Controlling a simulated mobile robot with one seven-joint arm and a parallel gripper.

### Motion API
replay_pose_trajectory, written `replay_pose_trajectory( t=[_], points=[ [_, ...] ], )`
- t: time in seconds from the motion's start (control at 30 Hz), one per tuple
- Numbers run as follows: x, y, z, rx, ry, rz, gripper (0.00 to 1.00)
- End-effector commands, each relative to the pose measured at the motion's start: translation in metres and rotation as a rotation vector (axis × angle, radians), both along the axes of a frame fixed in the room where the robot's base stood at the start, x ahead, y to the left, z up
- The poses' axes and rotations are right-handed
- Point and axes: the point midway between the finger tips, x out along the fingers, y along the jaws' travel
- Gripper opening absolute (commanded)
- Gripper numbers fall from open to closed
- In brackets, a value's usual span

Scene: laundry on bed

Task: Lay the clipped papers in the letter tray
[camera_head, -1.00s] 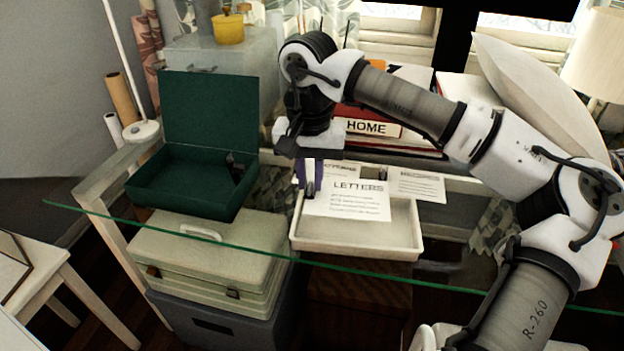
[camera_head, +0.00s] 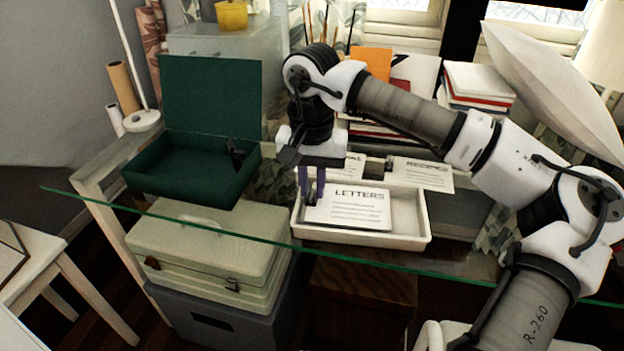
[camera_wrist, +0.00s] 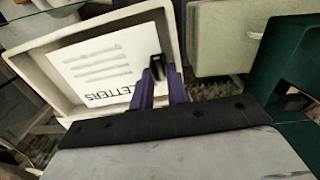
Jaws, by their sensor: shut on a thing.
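The clipped papers (camera_head: 350,210), a white sheaf headed LETTERS, lie flat inside the left part of the white letter tray (camera_head: 415,240). In the wrist view the papers (camera_wrist: 100,65) show inside the tray (camera_wrist: 70,38), with a black clip (camera_wrist: 156,66) at their edge. My gripper (camera_head: 312,198) has purple fingers and reaches down over the tray's left end. It is shut on the clip end of the papers; the fingertips also show in the wrist view (camera_wrist: 158,82). Whether the papers' underside touches the tray floor all over is hard to tell.
The tray stands on a glass-topped table (camera_head: 270,240). An open green box (camera_head: 190,170) stands to its left. A sheet headed RECIPES (camera_head: 420,172) and a dark small object (camera_head: 374,168) lie behind the tray. Books (camera_head: 478,85) and a tilted pale panel (camera_head: 550,85) stand further back.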

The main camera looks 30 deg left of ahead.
Motion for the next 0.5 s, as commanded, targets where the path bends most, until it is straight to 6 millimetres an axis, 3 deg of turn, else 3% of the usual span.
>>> replay_pose_trajectory(
  t=[0.23,0.27,0.3,0.43,0.5],
  points=[
    [-0.0001,0.0000,-0.0006,0.000,0.000,0.000,0.00],
    [-0.0001,0.0000,-0.0006,0.000,0.000,0.000,0.17],
    [-0.0001,0.0000,-0.0006,0.000,0.000,0.000,0.22],
    [-0.0001,0.0000,-0.0006,0.000,0.000,0.000,0.39],
    [-0.0001,0.0001,-0.0006,0.000,0.000,0.000,0.41]
  ],
)
